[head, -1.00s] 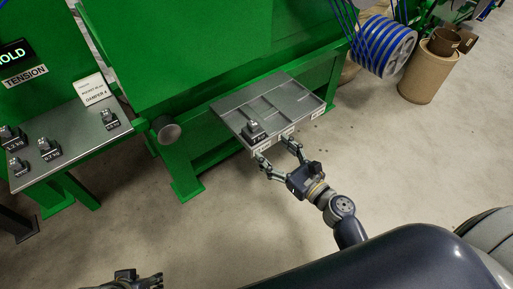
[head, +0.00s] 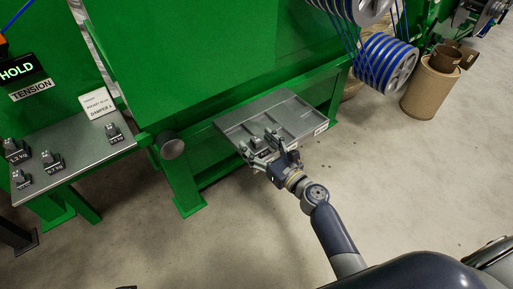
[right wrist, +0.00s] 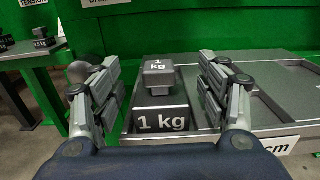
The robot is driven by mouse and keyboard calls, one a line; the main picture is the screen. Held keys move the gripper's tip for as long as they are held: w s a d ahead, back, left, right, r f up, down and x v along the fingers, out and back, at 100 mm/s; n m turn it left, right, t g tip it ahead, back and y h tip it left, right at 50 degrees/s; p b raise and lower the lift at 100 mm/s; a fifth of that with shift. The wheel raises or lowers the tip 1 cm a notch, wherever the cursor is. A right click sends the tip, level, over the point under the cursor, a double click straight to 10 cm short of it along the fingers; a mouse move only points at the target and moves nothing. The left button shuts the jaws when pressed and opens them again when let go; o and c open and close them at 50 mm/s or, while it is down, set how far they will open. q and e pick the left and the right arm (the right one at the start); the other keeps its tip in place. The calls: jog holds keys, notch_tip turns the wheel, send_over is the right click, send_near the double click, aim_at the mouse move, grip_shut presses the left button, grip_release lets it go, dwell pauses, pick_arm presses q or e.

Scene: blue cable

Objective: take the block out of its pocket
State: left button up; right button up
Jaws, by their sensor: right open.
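The block, a dark grey weight marked "1 kg" with a knob on top, sits in a front pocket of the grey divided tray (head: 290,110). The block (right wrist: 160,119) shows clearly in the right wrist view, and partly behind my gripper in the head view (head: 256,142). My right gripper (head: 267,151) is open at the tray's front edge. In the right wrist view its fingers (right wrist: 160,75) stand to the left and right of the block's knob, with gaps on both sides. Only a sliver of my left gripper (head: 126,287) shows at the bottom edge.
A grey side table (head: 75,155) at left bears several other weights and a sign (head: 97,103). A green machine (head: 200,60) rises behind the tray. A round dark knob (head: 172,146) juts out left of the tray. Blue cable reels (head: 388,62) hang at upper right.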

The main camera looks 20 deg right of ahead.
jog(key=shift+w+a, duration=0.15)
jog(key=shift+w, duration=0.25)
grip_shut()
jog(key=shift+r, duration=0.15)
jog(key=shift+r, duration=0.15)
